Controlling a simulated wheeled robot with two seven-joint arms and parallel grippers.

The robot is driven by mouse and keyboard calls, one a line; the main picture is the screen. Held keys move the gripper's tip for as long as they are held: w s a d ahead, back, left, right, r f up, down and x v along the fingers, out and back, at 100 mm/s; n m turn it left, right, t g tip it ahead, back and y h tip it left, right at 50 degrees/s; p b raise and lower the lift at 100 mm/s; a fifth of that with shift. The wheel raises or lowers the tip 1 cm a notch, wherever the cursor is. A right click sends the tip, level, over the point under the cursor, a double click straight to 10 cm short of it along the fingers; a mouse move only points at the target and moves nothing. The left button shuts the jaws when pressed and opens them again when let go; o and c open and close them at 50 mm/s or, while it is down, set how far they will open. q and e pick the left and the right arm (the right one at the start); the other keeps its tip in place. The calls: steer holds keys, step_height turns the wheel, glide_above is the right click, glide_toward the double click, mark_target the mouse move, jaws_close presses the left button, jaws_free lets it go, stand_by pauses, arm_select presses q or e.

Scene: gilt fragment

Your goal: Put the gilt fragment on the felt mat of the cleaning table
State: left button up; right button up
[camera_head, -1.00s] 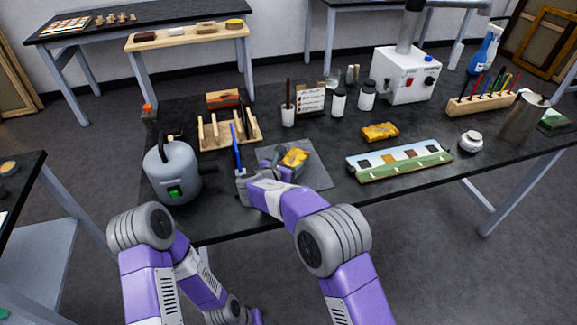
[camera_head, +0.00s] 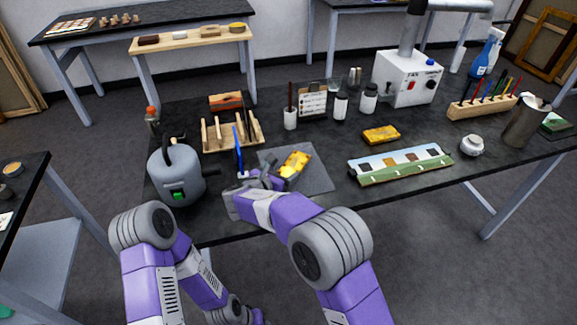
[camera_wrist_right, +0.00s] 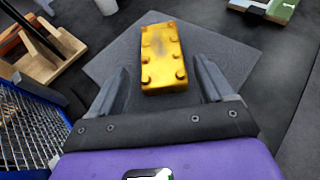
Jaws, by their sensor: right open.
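The gilt fragment (camera_head: 295,163), a golden block with raised knobs, lies flat on the grey felt mat (camera_head: 316,182) of the dark cleaning table. In the right wrist view the fragment (camera_wrist_right: 163,58) lies on the mat (camera_wrist_right: 118,62), just beyond and between the two fingers. My right gripper (camera_head: 266,179) is open and empty, at the mat's left side, apart from the fragment. It shows in the wrist view too (camera_wrist_right: 166,88). My left arm comes in at lower left, but its gripper is not in view.
A grey canister (camera_head: 175,176) and a wooden rack (camera_head: 232,133) stand left of the mat. Another yellow block (camera_head: 381,135) and a painted strip (camera_head: 400,164) lie to the right. Bottles and a white machine (camera_head: 405,78) stand behind.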

steer(key=p+v, duration=0.1)
steer(key=v, duration=0.5)
stand_by(0.4)
